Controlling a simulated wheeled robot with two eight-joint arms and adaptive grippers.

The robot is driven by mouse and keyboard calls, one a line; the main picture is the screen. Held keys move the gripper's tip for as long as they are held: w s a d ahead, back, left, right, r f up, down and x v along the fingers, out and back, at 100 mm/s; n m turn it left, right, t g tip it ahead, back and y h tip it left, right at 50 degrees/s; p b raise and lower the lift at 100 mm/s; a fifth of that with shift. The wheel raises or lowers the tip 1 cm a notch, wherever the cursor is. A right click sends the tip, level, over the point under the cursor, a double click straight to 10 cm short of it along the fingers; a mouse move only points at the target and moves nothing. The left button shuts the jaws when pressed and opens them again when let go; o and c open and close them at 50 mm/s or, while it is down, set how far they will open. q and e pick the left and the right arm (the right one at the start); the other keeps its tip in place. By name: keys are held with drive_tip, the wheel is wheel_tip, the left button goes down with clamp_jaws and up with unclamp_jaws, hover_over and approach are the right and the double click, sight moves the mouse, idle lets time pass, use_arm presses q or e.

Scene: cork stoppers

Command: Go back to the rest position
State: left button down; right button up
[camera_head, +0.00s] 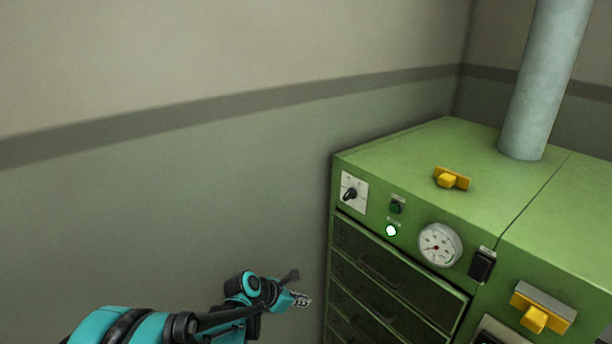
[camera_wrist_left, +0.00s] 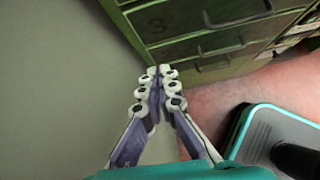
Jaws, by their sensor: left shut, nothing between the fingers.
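My left gripper (camera_head: 303,299) is at the bottom middle of the head view, at the end of the teal and black left arm. It stands in front of the wall, just left of the green cabinet (camera_head: 470,180). In the left wrist view the gripper (camera_wrist_left: 158,72) has its fingertips together with nothing between them. The cabinet drawers (camera_wrist_left: 205,30) are beyond the fingertips there. My right gripper is in neither view. No cork stoppers show in either view.
The cabinet carries a dial gauge (camera_head: 439,245), a rotary switch (camera_head: 350,193), a lit white button (camera_head: 391,230) and yellow handles (camera_head: 452,179). A grey pipe (camera_head: 545,80) rises from its top. The wall side on the left is clear.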

use_arm(q)
drive_tip(key=s+a+r+m+y, duration=0.2)
drive_tip(key=s+a+m, duration=0.3)
drive_tip(key=s+m, duration=0.3)
drive_tip(key=s+a+r+m+t+y, duration=0.1)
drive_tip(key=s+a+r+m+y, duration=0.1)
drive_tip(key=s+a+r+m, duration=0.2)
drive_tip(key=s+a+r+m+y, duration=0.2)
drive_tip(key=s+a+m, duration=0.6)
drive_tip(key=s+m, duration=0.4)
drive_tip(key=shift+s+r+m+t+y, duration=0.3)
drive_tip(key=shift+s+r+m+y, duration=0.1)
drive_tip(key=shift+s+r, duration=0.6)
drive_tip(key=shift+f, duration=0.15)
